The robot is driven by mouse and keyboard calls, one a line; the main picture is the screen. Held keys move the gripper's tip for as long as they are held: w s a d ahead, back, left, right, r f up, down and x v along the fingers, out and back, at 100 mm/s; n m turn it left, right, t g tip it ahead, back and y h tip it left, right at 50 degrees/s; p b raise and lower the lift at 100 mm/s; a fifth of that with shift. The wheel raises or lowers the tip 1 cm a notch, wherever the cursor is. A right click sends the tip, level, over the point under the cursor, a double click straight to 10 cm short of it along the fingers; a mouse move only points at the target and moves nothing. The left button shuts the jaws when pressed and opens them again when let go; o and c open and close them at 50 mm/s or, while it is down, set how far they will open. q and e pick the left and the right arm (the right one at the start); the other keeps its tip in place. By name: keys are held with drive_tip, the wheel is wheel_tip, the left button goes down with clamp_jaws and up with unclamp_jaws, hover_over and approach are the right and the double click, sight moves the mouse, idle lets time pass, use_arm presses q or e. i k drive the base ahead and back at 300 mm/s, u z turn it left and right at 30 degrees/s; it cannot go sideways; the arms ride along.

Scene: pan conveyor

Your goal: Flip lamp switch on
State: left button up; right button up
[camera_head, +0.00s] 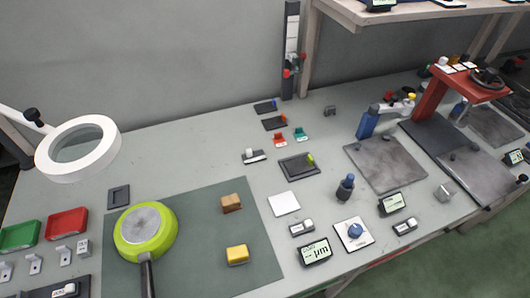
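A ring-shaped white magnifier lamp (107,152) hangs over the left side of the table on a white arm with a black knob (31,114). I cannot tell from its ring whether it is lit. A small dark square plate (118,196) with a raised rectangle in its middle lies on the table just below the lamp head, and it looks like a switch. Which way it is set is too small to tell. Neither of my grippers is in view.
Green (20,235) and red (67,223) trays stand at the left. Gauges and metal plates fill the right.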

sight(250, 152)
drive_tip(key=u, duration=2.15)
drive_tip(key=k, duration=1.15)
drive_tip(key=z, duration=0.65)
